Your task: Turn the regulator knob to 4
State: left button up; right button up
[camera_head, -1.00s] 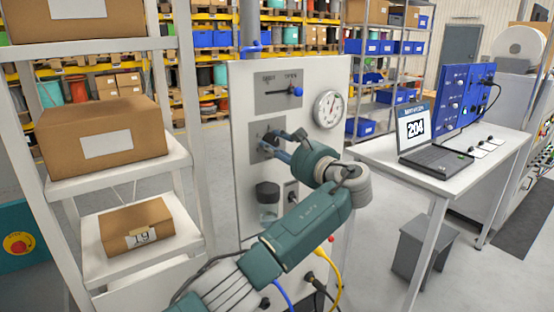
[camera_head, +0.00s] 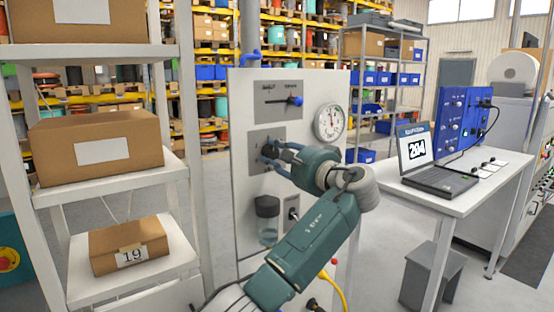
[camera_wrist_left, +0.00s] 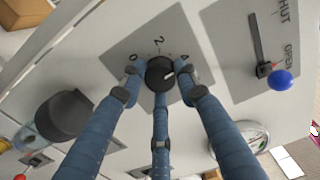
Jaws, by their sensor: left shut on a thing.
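The black regulator knob (camera_wrist_left: 160,73) sits on a grey plate (camera_wrist_left: 128,45) marked 0, 2 and 4 in the left wrist view. Its white pointer line is on the right side of the knob, roughly towards the 4. My left gripper (camera_wrist_left: 160,80) has its blue fingers closed around the knob, with fingertips on both sides and one below. In the head view, my left gripper (camera_head: 270,155) is at the middle plate of the white panel (camera_head: 242,100) and largely hides the knob. My right gripper is not in view.
Above the knob is a SHUT/OPEN lever with a blue ball (camera_head: 297,101), with a round gauge (camera_head: 329,123) to its right. A dark-topped filter cup (camera_head: 267,207) is below. A shelf with boxes (camera_head: 132,248) stands left; a laptop table (camera_head: 440,200) stands right.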

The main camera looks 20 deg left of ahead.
pick_arm(q)
jog(key=shift+a, duration=0.15)
jog(key=o, duration=0.9)
jog(key=shift+o, duration=1.3)
jog(key=shift+s+a, duration=0.1)
jog(key=shift+s, duration=0.1)
jog(key=shift+d, duration=0.3)
jog(key=v, duration=1.1)
jog(key=shift+s, duration=0.35)
jog(key=shift+d, duration=0.1)
